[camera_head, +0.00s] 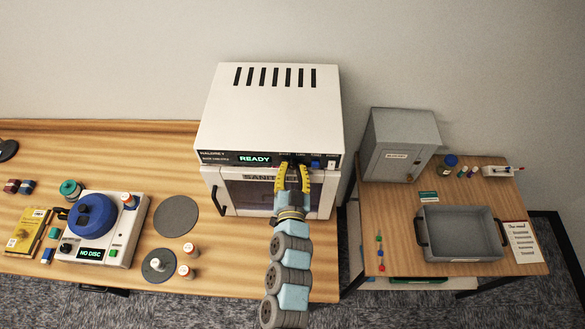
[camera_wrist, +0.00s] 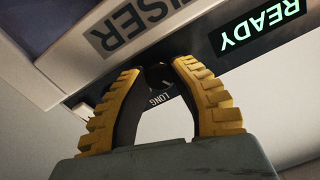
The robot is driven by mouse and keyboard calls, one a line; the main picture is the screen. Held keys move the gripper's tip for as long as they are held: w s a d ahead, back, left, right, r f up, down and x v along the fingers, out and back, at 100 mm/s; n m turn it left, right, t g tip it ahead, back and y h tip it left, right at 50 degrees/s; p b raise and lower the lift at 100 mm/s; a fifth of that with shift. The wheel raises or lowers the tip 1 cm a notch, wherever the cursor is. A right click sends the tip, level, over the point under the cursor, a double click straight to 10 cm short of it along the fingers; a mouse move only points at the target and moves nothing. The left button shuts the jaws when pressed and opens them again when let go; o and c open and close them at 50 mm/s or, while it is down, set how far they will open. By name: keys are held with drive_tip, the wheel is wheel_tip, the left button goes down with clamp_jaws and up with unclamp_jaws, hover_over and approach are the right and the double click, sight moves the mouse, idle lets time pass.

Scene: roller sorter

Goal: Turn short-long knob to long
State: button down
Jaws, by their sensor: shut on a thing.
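The white sanitiser box (camera_head: 270,110) stands against the wall at the table's right end, its front panel showing a green READY display (camera_head: 254,159). My gripper (camera_head: 293,168) reaches up to this panel, right of the display, with its yellow-backed fingers on either side of a small dark knob. In the wrist view my gripper (camera_wrist: 158,80) is shut on the dark knob (camera_wrist: 158,74), which is mostly covered by the fingers. A LONG label (camera_wrist: 158,99) shows between the fingers beside the knob. I cannot tell which way the knob points.
A blue button (camera_head: 316,164) is just right of my gripper on the panel. The sanitiser's door (camera_head: 247,192) is shut below. A disc machine (camera_head: 104,228) and several jars stand on the table to the left. A grey cabinet (camera_head: 401,145) and grey tray (camera_head: 424,215) are to the right.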

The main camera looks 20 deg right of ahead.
drive_tip(key=shift+f+m+b, duration=0.1)
drive_tip(key=shift+m+b, duration=0.4)
drive_tip(key=shift+b, duration=0.1)
drive_tip(key=shift+r, duration=0.2)
drive_tip(key=c, duration=0.8)
unclamp_jaws()
drive_tip(key=shift+d, duration=0.1)
drive_tip(key=shift+s, duration=0.1)
drive_tip(key=shift+v, duration=5.95)
